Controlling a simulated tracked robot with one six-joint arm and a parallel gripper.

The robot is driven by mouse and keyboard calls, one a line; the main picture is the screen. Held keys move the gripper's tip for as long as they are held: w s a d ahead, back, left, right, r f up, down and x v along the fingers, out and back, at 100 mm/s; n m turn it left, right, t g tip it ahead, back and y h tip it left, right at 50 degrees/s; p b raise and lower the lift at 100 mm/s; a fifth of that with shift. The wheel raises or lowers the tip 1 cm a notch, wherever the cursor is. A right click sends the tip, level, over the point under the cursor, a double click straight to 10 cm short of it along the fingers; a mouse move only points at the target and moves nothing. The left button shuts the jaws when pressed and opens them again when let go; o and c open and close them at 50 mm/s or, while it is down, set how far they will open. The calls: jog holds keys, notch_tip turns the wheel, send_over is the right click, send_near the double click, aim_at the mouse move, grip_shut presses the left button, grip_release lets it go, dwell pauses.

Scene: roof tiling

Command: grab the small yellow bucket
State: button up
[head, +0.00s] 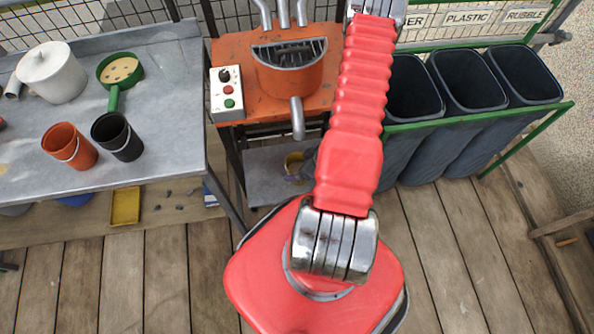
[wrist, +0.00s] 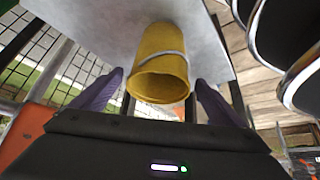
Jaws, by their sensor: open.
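The small yellow bucket (wrist: 162,62) is in the middle of the wrist view, on a grey metal shelf, its open mouth facing the camera and a grey wire handle across its side. My gripper (wrist: 165,97) is open, with one dark purple finger on each side of the bucket's mouth. I cannot tell whether either finger touches it. In the head view the bucket (head: 294,165) shows only in part, on the low shelf under the orange machine, beside my red arm. My gripper is hidden there behind the arm.
The orange machine (head: 268,82) with a control box (head: 226,93) stands above the low shelf (head: 262,178). Dark bins (head: 470,80) stand to the right in a green frame. A grey table (head: 170,110) at left carries an orange bucket (head: 70,147) and a black bucket (head: 117,137).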

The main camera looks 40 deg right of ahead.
aim_at(289, 162)
jog(key=shift+w+f, duration=0.1)
jog(key=shift+f, duration=0.05)
jog(key=shift+x, duration=2.55)
jog(key=shift+w, duration=0.1)
jog(key=shift+c, duration=0.6)
jog(key=shift+d, duration=0.1)
jog(key=c, duration=1.5)
jog(key=shift+r, duration=1.9)
jog(key=s+d, duration=0.3)
jog(key=s, duration=1.4)
jog(key=shift+s, duration=0.35)
